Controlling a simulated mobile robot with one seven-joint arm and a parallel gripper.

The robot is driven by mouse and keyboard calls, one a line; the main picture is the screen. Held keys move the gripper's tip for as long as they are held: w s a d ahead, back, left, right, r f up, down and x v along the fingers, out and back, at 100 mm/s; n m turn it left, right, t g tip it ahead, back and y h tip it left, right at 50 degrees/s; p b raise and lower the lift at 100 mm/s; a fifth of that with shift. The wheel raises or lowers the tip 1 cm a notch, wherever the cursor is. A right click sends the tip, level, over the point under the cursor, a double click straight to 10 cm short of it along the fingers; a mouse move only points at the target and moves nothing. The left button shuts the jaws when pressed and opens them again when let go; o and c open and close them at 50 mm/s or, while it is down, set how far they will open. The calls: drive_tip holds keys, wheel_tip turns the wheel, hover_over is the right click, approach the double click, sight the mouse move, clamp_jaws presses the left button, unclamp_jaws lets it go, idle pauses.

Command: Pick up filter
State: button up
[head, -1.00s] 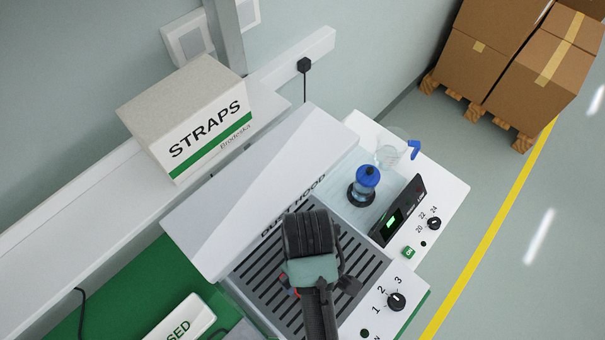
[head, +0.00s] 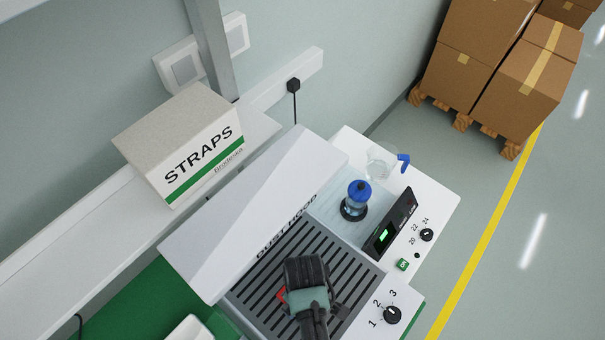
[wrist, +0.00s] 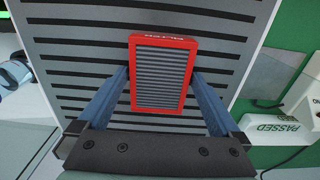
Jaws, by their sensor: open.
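The filter (wrist: 160,75) is a red-framed block with grey pleats, lying on the slotted grille of the dust hood in the wrist view. In the head view only a red sliver of the filter (head: 282,296) shows beside my gripper, which hides the rest. My gripper (wrist: 160,78) is open, with one blue finger on each side of the filter. I cannot tell whether either finger touches it. In the head view my gripper (head: 306,290) is over the grille.
The grey grille (head: 335,255) has a sloping white hood (head: 255,220) behind it. A blue-capped bottle (head: 357,196), a clear jug (head: 380,165) and a control panel (head: 393,225) stand to the right. A STRAPS box (head: 190,140) sits on the back ledge.

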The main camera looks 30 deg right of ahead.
drive_tip(key=c, duration=1.2)
drive_tip(key=shift+r, duration=0.15)
